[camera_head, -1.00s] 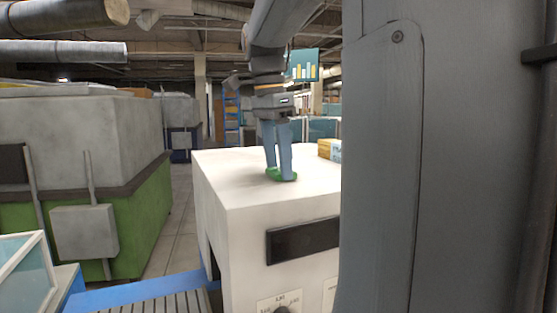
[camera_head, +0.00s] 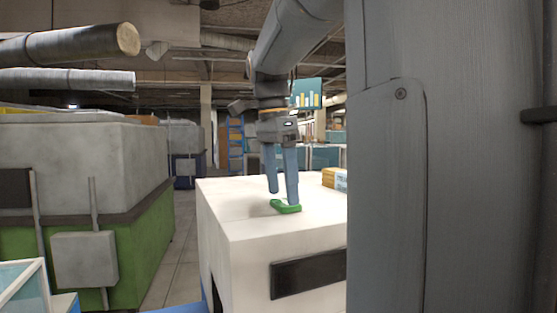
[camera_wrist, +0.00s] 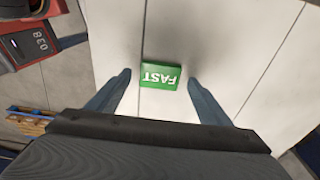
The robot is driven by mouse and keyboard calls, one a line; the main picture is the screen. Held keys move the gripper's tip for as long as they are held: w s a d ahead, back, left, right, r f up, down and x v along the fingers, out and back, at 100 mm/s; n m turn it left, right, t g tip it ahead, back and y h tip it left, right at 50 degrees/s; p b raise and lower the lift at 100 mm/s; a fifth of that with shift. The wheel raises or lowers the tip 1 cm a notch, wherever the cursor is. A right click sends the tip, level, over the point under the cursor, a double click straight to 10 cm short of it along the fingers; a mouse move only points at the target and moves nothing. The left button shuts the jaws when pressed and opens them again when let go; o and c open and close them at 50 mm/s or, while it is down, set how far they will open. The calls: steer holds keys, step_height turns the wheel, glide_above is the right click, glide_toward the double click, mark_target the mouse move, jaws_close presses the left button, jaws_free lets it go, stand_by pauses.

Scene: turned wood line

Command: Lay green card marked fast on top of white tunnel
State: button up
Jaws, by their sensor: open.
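The green card (camera_wrist: 160,76) marked FAST lies on the white top of the tunnel (camera_wrist: 210,30), and its lettering reads upside down in the wrist view. In the head view the green card (camera_head: 286,206) rests near the tunnel's left side, partly behind a finger. The white tunnel (camera_head: 245,210) is a large box with a flat top and a dark panel on its front. My gripper (camera_head: 283,200) hangs over the card with its blue fingers apart. In the wrist view my gripper's fingertips (camera_wrist: 158,76) are clear of the card on both sides, holding nothing.
A yellow and blue box (camera_head: 334,178) stands on the tunnel top to the right. A grey and green machine (camera_head: 90,180) stands at left across a floor gap. A red device (camera_wrist: 30,38) shows at the wrist view's upper left. The tunnel top around the card is bare.

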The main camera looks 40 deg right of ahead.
mark_target(277, 203)
step_height(277, 203, up, 10)
steer(key=a+b, duration=0.1)
steer(key=shift+w+r, duration=0.2)
steer(key=shift+s+a, duration=0.1)
stand_by(0.5)
